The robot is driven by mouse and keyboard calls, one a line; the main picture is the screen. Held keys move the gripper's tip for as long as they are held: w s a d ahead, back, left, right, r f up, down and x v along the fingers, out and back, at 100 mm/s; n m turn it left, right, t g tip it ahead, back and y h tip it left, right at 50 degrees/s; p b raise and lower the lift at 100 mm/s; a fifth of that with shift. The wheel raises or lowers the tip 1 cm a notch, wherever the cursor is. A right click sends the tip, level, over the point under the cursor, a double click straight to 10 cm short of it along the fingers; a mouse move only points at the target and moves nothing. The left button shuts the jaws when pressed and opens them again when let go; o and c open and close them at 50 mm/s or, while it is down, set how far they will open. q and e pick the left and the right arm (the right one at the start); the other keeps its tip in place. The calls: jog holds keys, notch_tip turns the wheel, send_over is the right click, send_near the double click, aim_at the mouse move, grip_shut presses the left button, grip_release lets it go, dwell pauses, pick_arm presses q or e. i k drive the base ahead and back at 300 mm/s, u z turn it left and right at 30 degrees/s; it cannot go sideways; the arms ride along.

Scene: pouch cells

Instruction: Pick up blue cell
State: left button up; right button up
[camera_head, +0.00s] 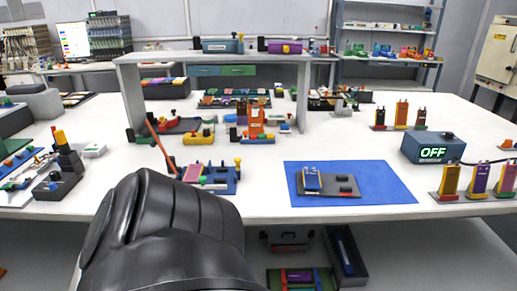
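A small blue cell (312,181) lies on the left part of a grey plate (343,191). The plate rests on a flat blue mat (390,185) near the table's front edge. A small dark block sits on the plate to the right of the cell. A large, dark rounded part of my own arm fills the lower left of the head view, left of the mat and apart from it. It hides part of the table's front edge. Neither gripper's fingers show.
Fixtures crowd the left; a raised shelf (215,56) spans the back.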

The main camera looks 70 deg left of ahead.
aim_at(311, 177)
jog(key=u, duration=0.3)
jog(key=i, duration=1.1)
jog(key=u, duration=3)
